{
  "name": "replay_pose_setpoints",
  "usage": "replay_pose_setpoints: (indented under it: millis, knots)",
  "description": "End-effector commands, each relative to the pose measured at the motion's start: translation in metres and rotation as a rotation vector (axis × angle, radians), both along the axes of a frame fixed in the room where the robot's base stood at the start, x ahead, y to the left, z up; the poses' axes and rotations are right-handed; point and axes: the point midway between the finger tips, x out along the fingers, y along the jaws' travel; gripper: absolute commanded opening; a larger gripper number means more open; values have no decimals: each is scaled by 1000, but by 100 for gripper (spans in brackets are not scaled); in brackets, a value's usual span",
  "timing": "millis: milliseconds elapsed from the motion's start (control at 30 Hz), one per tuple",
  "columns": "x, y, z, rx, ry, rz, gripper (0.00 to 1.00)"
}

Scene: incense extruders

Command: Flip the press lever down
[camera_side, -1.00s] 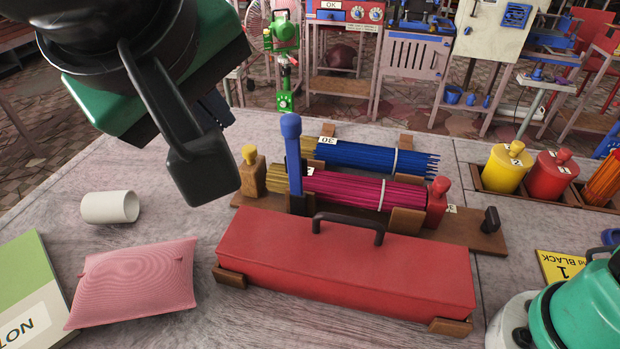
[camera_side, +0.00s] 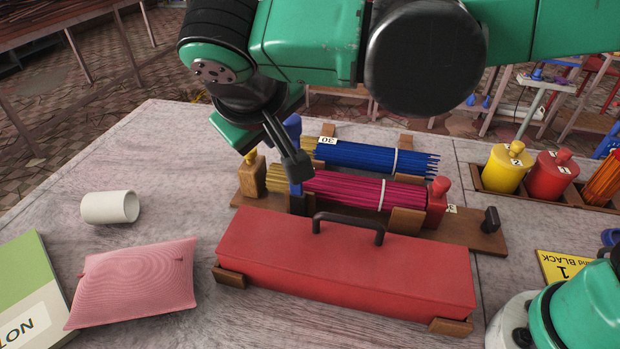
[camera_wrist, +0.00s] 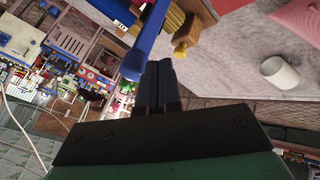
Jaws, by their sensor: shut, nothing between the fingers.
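The press lever is a blue upright bar (camera_side: 292,129) with a rounded top, standing at the left end of the wooden press base (camera_side: 465,235). In the wrist view the lever (camera_wrist: 148,38) runs just left of the fingertips, its rounded end beside them. My gripper (camera_side: 297,168) is shut and empty, and hides the middle of the lever in the side view. It also shows at the centre of the wrist view (camera_wrist: 161,66). I cannot tell whether the fingers touch the lever. Pink incense sticks (camera_side: 345,189) lie along the base to the right of the lever.
A red box (camera_side: 345,265) with a black handle stands in front of the press. Blue sticks (camera_side: 365,157) lie behind. A yellow-knobbed wooden block (camera_side: 251,175) is close left. A white cup (camera_side: 110,207) and pink pillow (camera_side: 135,282) are farther left, with bare table between.

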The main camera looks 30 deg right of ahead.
Motion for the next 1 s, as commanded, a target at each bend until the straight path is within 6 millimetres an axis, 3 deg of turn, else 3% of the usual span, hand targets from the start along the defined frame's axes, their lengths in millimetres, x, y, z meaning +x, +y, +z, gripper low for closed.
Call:
replay_pose_setpoints:
  millis: [567,1000]
  knots:
    - [3,-6,1,13,13,-1,0]
    - [32,-34,10,199,196,-9,0]
